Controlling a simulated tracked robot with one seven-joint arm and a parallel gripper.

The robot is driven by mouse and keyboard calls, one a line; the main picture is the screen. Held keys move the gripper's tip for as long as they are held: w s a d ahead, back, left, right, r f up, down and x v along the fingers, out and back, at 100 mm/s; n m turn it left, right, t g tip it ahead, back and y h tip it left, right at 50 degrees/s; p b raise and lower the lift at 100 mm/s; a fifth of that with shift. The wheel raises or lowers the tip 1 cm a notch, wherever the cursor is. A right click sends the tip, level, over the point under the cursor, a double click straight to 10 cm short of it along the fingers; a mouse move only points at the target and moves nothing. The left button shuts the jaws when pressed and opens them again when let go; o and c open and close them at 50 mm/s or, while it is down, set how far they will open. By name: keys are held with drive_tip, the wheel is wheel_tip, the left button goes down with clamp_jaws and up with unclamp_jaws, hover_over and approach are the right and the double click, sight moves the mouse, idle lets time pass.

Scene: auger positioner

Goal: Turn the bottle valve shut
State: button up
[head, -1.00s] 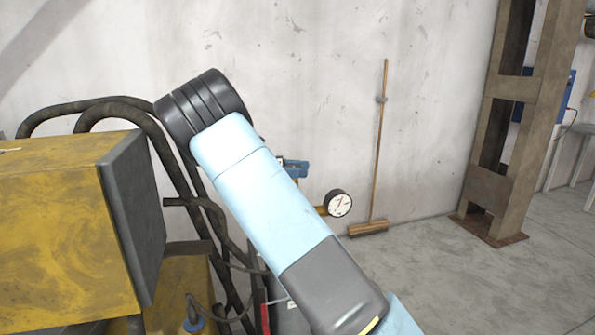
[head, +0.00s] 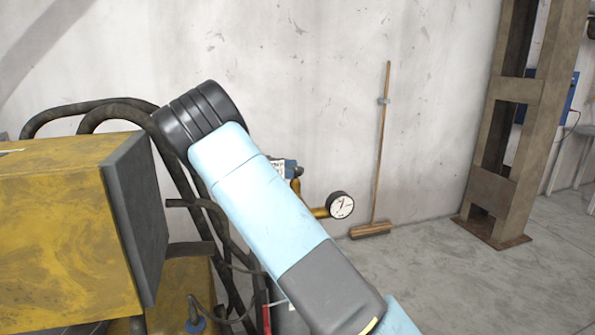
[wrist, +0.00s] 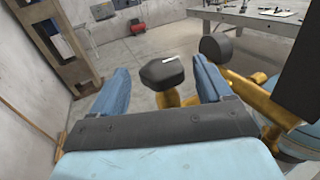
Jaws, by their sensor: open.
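The bottle valve's dark, faceted knob (wrist: 162,73) shows in the wrist view, with a white mark on its top and a brass stem below. My gripper (wrist: 161,68) is open, its two blue fingers standing on either side of the knob. A gap shows at the left finger; the right finger is closer, and I cannot tell whether it touches. In the head view my arm hides the knob and most of the gripper; a small blue part of the gripper (head: 291,168) shows beside the arm. The brass valve body (wrist: 262,103) continues to the right in the wrist view.
A round pressure gauge (head: 341,205) sticks out right of my arm. A yellow machine box (head: 65,230) and bent dark tubes (head: 90,108) stand on the left. A broom (head: 381,150) leans on the wall. Open floor (head: 440,280) lies to the right.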

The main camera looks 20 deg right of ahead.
drive_tip(key=v, duration=0.9)
drive_tip(key=shift+w, duration=0.15)
drive_tip(key=s+d+r+y, duration=0.1)
drive_tip(key=s+d, duration=0.1)
drive_tip(key=d, duration=0.1)
drive_tip(key=s+d+r+m+y, duration=0.1)
drive_tip(key=s+d+y, duration=0.1)
drive_tip(key=d, duration=0.1)
drive_tip(key=s+d+r+t+y, duration=0.1)
drive_tip(key=d, duration=0.3)
drive_tip(key=shift+s+r+m+y, duration=0.2)
drive_tip(key=shift+s+m+y, duration=0.1)
drive_tip(key=shift+s+y, duration=0.1)
drive_tip(key=s+d+r+m+t+y, duration=0.25)
drive_tip(key=s+d+y, duration=0.25)
drive_tip(key=s, duration=0.4)
drive_tip(key=s+a+m+t+y, duration=0.2)
drive_tip(key=s+m+t+y, duration=0.1)
drive_tip(key=s, duration=1)
drive_tip(key=s+a+m+t+y, duration=0.2)
drive_tip(key=s+m+t, duration=0.4)
drive_tip(key=s, duration=0.8)
drive_tip(key=shift+s+a+y, duration=0.2)
drive_tip(key=shift+s+y, duration=0.1)
drive_tip(key=shift+y, duration=0.6)
